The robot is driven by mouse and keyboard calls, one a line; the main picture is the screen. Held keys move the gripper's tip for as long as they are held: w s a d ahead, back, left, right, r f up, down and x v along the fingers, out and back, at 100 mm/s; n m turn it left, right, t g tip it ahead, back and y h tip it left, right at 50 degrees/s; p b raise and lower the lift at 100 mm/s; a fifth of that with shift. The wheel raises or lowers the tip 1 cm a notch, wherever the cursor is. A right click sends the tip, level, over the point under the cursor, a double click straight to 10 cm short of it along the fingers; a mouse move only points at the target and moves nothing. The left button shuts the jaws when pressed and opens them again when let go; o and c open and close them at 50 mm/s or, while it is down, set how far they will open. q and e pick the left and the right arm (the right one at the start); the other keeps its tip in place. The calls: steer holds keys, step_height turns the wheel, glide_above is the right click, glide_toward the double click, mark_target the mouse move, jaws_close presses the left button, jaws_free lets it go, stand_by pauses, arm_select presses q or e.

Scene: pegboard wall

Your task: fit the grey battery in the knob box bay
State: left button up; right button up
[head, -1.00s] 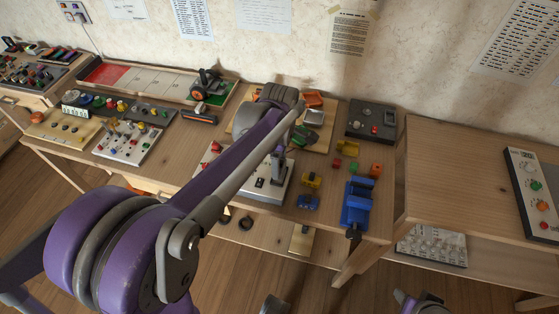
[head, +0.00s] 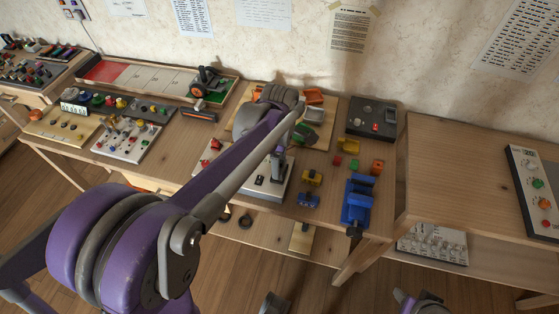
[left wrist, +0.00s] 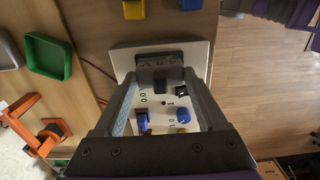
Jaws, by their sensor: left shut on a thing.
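The knob box appears to be the pale panel box (head: 270,194) on the bench under my left wrist. In the left wrist view its pale face (left wrist: 125,60) carries blue knobs (left wrist: 183,113), a black switch and printed marks. My left gripper (left wrist: 162,84) points down over this face, its fingers closed in on a small dark grey thing (left wrist: 160,74), which looks like the grey battery.
A dark box (head: 371,118) and a green tray (left wrist: 48,56) stand nearby. The right-hand table (head: 460,170) is mostly clear.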

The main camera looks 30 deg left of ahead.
arm_select(q)
steer(key=shift+f+b, duration=0.45)
steer(key=shift+f, duration=0.3)
stand_by(0.9)
steer(key=o, duration=1.4)
steer(key=shift+r, duration=0.15)
steer(key=shift+r+p, duration=2.5)
steer(key=shift+r, duration=0.85)
